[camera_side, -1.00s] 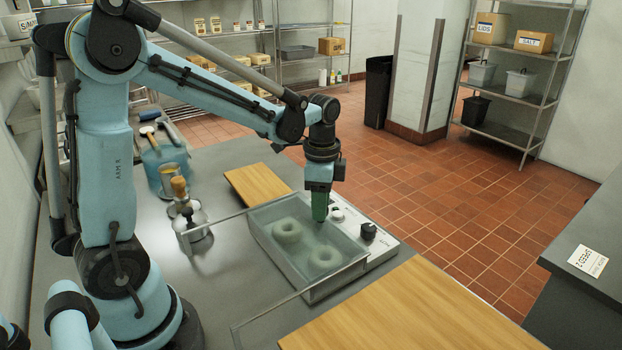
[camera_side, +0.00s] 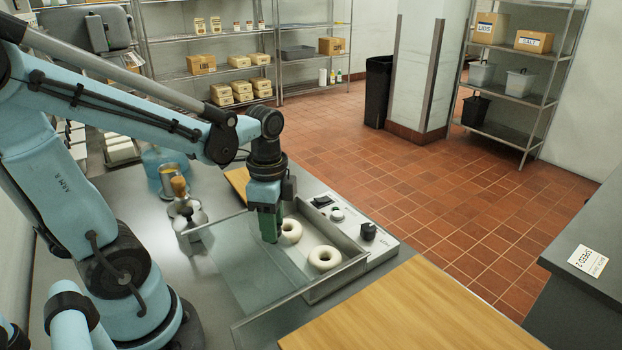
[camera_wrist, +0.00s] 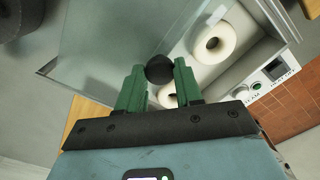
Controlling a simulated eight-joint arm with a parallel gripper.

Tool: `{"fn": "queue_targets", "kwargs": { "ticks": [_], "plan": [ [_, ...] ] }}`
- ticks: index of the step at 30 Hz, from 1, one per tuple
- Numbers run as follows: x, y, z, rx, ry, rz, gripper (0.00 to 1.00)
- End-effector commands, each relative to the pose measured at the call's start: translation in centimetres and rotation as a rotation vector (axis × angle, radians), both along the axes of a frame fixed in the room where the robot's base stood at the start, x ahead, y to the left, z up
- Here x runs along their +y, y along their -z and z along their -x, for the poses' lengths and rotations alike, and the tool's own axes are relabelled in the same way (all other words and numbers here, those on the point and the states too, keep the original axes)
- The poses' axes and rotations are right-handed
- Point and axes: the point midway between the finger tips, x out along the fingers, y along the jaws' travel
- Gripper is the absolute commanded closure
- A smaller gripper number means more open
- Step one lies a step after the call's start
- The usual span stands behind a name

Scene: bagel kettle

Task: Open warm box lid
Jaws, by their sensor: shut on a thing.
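The warm box (camera_side: 345,240) is a shallow grey metal tray box on the counter. Its clear glass lid (camera_side: 235,270) is slid to the left, so part of the box lies uncovered. Two pale bagels, one near the gripper (camera_side: 291,231) and one further right (camera_side: 325,258), lie inside. My gripper (camera_side: 270,232) points down over the box's left part, with green fingers. In the wrist view the fingers (camera_wrist: 159,75) are shut on a round black knob (camera_wrist: 159,69) on the lid (camera_wrist: 110,45). Fingers partly hide one bagel there.
A control panel (camera_side: 342,213) with a black dial runs along the box's right side. A wooden board (camera_side: 420,310) lies in front and another (camera_side: 238,181) behind. A metal pot with a wooden-topped handle (camera_side: 187,212) stands to the left, close to the lid's frame.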

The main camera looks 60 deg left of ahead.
Motion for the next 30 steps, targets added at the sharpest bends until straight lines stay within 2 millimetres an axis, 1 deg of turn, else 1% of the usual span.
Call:
{"fn": "queue_targets", "kwargs": {
  "ticks": [1, 4, 9, 20, 21, 25, 30],
  "plan": [
    [0.1, -0.1, 0.7, 0.001, -0.001, -0.001, 1.0],
    [0.1, -0.1, 1.7, 0.001, -0.001, -0.001, 1.0],
    [0.0, 0.0, 2.8, 0.0, -0.001, -0.001, 1.0],
    [0.0, 0.1, 3.0, 0.0, -0.001, -0.001, 1.0],
    [0.0, 0.1, 3.0, 0.0, 0.0, -0.001, 0.59],
    [0.0, 0.1, 3.0, 0.0, 0.0, -0.001, 0.39],
    [0.0, 0.1, 3.0, 0.0, 0.0, -0.001, 0.39]
  ]
}}
